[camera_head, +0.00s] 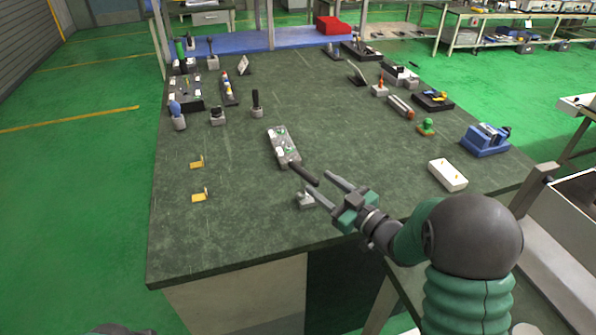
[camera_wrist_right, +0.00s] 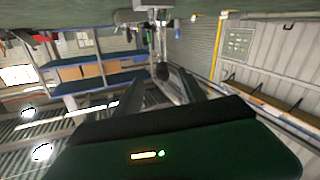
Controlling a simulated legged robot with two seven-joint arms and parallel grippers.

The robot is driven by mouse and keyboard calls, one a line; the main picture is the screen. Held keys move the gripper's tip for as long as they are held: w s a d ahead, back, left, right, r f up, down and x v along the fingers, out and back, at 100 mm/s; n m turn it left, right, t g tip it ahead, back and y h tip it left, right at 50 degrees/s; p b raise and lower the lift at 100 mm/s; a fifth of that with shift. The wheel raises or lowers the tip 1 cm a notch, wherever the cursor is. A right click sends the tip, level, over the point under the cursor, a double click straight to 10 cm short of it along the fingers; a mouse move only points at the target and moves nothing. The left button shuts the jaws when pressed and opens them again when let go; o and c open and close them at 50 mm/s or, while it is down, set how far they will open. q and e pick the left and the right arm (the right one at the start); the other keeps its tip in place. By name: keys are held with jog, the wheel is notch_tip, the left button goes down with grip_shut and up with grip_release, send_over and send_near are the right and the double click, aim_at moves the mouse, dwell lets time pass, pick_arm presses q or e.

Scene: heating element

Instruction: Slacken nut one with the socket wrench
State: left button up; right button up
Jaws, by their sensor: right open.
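A flat grey plate with small light and greenish parts (camera_head: 281,140) lies near the middle of the table, and a black rod (camera_head: 303,174) extends from its near end. I cannot tell whether the rod is part of it. My right gripper (camera_head: 317,181) is open, its fingers reaching toward the rod's near end from the lower right. In the right wrist view, a metallic shaft with a dark end (camera_wrist_right: 161,70) shows between the fingers. I cannot make out nut one or tell which tool is the socket wrench. My left gripper is not in view.
A small grey holder (camera_head: 305,199) stands under my right gripper. A black-handled tool (camera_head: 255,103) stands behind the plate. Two yellow brackets (camera_head: 198,197) lie at the left. A white box (camera_head: 447,174) and a blue vise (camera_head: 486,139) stand at the right. The front left is clear.

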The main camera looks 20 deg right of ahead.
aim_at(303, 174)
jog(key=x, duration=0.5)
jog(key=f+x, duration=0.1)
jog(key=x, duration=0.1)
jog(key=shift+w+a+r+b, duration=0.1)
jog(key=shift+w+a+b, duration=0.1)
jog(key=shift+a+b, duration=0.15)
jog(key=shift+s, duration=0.1)
jog(key=shift+d+r, duration=0.1)
jog(key=shift+c, duration=1.2)
grip_shut()
